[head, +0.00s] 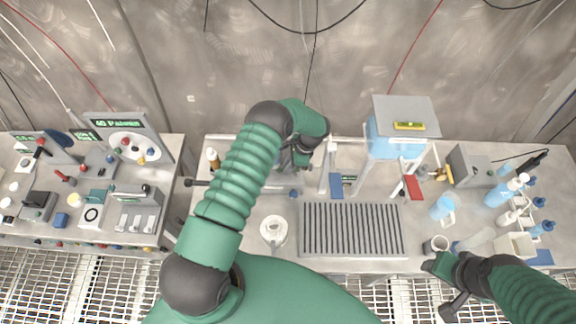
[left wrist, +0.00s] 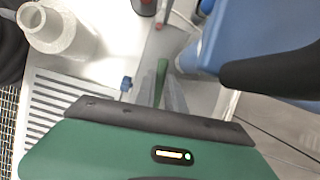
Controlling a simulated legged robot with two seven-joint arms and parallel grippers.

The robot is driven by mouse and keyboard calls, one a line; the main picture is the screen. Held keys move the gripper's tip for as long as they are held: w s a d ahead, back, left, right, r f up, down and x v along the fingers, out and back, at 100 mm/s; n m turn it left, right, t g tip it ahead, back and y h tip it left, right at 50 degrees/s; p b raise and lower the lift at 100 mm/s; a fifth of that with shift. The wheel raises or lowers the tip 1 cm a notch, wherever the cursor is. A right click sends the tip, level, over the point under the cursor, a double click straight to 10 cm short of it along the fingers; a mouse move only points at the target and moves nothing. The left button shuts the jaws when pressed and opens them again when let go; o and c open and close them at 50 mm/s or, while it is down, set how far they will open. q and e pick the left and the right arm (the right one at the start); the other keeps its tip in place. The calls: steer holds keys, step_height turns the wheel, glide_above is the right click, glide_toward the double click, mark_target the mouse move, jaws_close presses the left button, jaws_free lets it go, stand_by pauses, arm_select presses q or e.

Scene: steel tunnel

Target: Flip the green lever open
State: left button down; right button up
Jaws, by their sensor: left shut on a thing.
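The green lever (left wrist: 161,74) shows as a narrow green strip between the fingers of my left gripper (left wrist: 164,95) in the left wrist view. The fingers are closed on it from both sides. In the head view my left arm arches over the bench and my left gripper (head: 301,157) points down near its back edge. The lever is hidden there behind the gripper and arm. My right gripper (head: 458,272) is low at the right, close to a grey mug (head: 437,244). Whether its fingers are open is unclear.
A ridged drain panel (head: 352,230) lies mid-bench, with a white jug (head: 274,230) left of it. A raised blue tank (head: 396,140) stands right of my left gripper. Bottles (head: 504,190) crowd the right. A control console (head: 129,138) stands left.

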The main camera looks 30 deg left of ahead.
arm_select(q)
steer(key=shift+w+a+r, duration=0.1)
steer(key=shift+w+r, duration=0.05)
steer(key=shift+w, duration=0.05)
stand_by(0.3)
steer(key=shift+b, duration=0.3)
steer(key=n+b, duration=0.2)
steer(key=b, duration=0.1)
steer(key=f+n+b, duration=0.1)
steer(key=shift+s+d+g+h+b, duration=0.25)
steer(key=shift+g+h+b, duration=0.05)
steer(key=shift+h+b, duration=0.1)
steer(key=shift+s+d+r+n+b, duration=0.15)
steer(key=shift+r+n+b, duration=0.05)
steer(key=shift+n+b, duration=0.25)
steer(key=shift+d+r+n, duration=0.15)
steer(key=shift+r+n, duration=0.05)
steer(key=shift+n, duration=0.15)
steer(key=shift+r+h, duration=0.15)
steer(key=shift+h, duration=0.15)
steer(key=c, duration=1.7)
jaws_free()
steer(key=shift+s, duration=0.1)
